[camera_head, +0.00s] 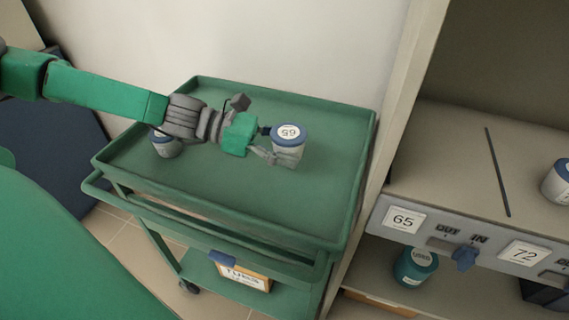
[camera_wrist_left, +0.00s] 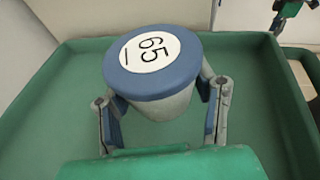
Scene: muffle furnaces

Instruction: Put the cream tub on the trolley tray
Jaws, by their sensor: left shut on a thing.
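A cream tub (camera_head: 288,154) with a blue lid and a white label reading 65 is at the right half of the green trolley tray (camera_head: 225,187). My left gripper (camera_head: 272,150) is shut on this tub from its left side. The left wrist view shows the tub (camera_wrist_left: 160,80) upright or nearly so between the two fingers of the gripper (camera_wrist_left: 162,108), with the tray's green floor below. I cannot tell whether its base touches the tray.
Another blue-lidded tub (camera_head: 166,147) stands on the tray's left, partly behind my arm. At the right, a shelf unit (camera_head: 445,160) holds a further tub (camera_head: 559,181) above and a teal tub (camera_head: 415,264) below. The tray has raised rims; its front middle is clear.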

